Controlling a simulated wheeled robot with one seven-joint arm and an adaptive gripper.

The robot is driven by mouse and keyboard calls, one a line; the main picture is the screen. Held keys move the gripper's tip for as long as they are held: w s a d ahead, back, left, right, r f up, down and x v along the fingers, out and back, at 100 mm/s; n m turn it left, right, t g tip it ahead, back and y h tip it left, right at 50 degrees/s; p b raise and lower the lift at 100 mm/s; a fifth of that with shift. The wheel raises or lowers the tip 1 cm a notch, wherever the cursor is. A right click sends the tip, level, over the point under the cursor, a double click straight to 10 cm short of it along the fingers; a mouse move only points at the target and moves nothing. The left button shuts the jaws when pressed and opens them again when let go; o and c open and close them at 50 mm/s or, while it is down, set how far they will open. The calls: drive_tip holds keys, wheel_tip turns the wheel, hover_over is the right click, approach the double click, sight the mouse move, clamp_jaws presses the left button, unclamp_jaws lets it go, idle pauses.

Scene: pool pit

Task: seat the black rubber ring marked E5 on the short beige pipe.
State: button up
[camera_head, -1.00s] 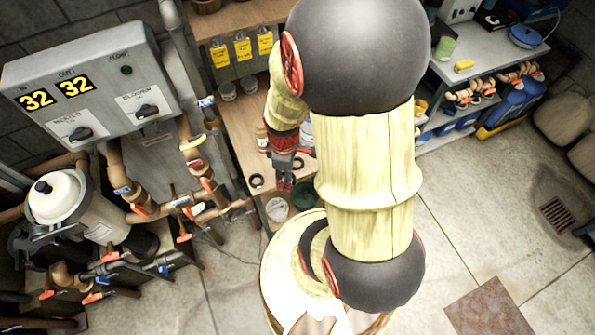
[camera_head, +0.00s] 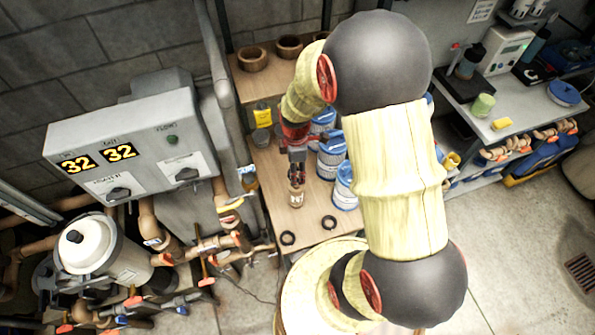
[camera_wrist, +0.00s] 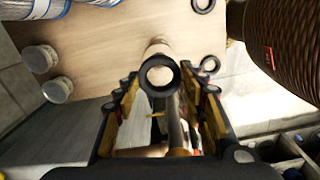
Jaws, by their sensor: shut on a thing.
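My gripper (camera_head: 297,168) points down over the wooden bench. In the wrist view a black ring (camera_wrist: 160,90) sits between the fingertips of my gripper (camera_wrist: 160,92), which are shut on it. No E5 mark can be read on it. A pale beige cylinder (camera_wrist: 158,50) shows just beyond the ring; whether it is the short beige pipe, and whether they touch, I cannot tell.
Blue-and-white tins (camera_head: 332,158) stand right of my gripper. Brown bowls (camera_head: 289,47) are on the shelf behind. A grey control box (camera_head: 130,150) with pipes and valves stands left.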

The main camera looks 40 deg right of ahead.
drive_tip(key=shift+f+b, duration=0.35)
drive_tip(key=shift+f, duration=0.3)
drive_tip(key=shift+f+b, duration=1)
drive_tip(key=shift+f, duration=0.5)
drive_tip(key=shift+f+b, duration=0.75)
drive_tip(key=shift+f, duration=0.4)
idle(1.0)
idle(0.5)
drive_tip(key=o, duration=0.9)
drive_tip(key=shift+o, duration=0.4)
drive_tip(key=o, duration=0.3)
drive_tip(key=shift+o, duration=0.2)
drive_tip(key=shift+r, duration=0.15)
